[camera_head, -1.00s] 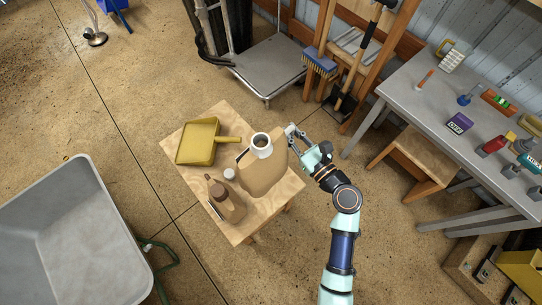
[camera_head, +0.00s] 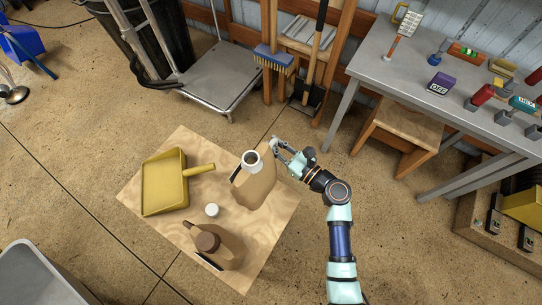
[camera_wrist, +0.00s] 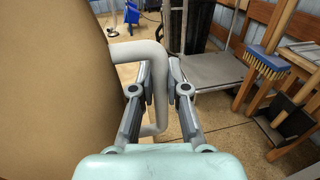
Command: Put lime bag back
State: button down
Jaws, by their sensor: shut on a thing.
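A tan jug-like container (camera_head: 258,187) with an open white spout and a pale handle stands at or just above the right side of the small wooden table (camera_head: 150,210) in the head view. It has no readable label, so I cannot tell whether it is the lime bag. My gripper (camera_head: 280,146) is beside its upper right side. In the wrist view the container's tan wall (camera_wrist: 50,90) fills the left, and my gripper (camera_wrist: 160,75) is shut on its pale handle (camera_wrist: 140,50). Whether its base touches the table is unclear.
The table also carries a yellow dustpan (camera_head: 160,185), a small white cap (camera_head: 212,210) and a brown jug (camera_head: 225,245). A grey workbench (camera_head: 400,85) with tools stands at the right. A trolley (camera_head: 222,80) and brooms are behind. Floor between table and trolley is clear.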

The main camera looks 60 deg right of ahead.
notch_tip(320, 180, down, 10)
jog(key=b, duration=0.5)
jog(key=shift+f, duration=0.35)
jog(key=c, duration=1.2)
grip_release()
jog(key=s+p, duration=0.1)
jog(key=s, duration=0.3)
jog(key=s+a+p, duration=0.1)
jog(key=s, duration=0.3)
jog(key=s+a+p, duration=0.1)
jog(key=s+p, duration=0.1)
jog(key=s, duration=0.1)
jog(key=shift+s, duration=0.4)
